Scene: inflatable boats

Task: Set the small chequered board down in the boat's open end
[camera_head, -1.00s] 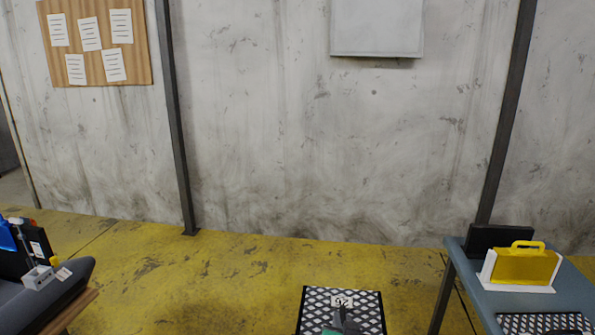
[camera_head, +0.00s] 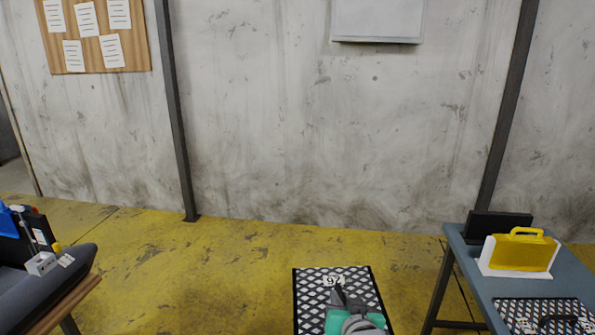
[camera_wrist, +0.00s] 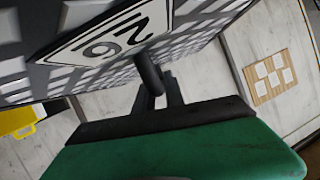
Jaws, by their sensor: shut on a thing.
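A black-and-white chequered board (camera_head: 311,301) with a white number label is held upright-looking in front of me at the bottom middle of the head view. My gripper (camera_head: 340,294) is shut on it near the label. In the wrist view the board (camera_wrist: 205,40) fills the top, and the fingers of my gripper (camera_wrist: 150,75) meet it beside the label. The grey boat (camera_head: 55,290) is at the lower left of the head view, on a wooden-edged stand, apart from the board. Only part of the boat shows, and I cannot tell its open end.
Gear with a blue item (camera_head: 8,222) and a small grey fitting (camera_head: 41,263) sits on the boat. A blue-grey table (camera_head: 480,285) at right bears a yellow case (camera_head: 525,252) in a white holder and another chequered board (camera_head: 520,308). Yellow floor (camera_head: 190,280) between is clear.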

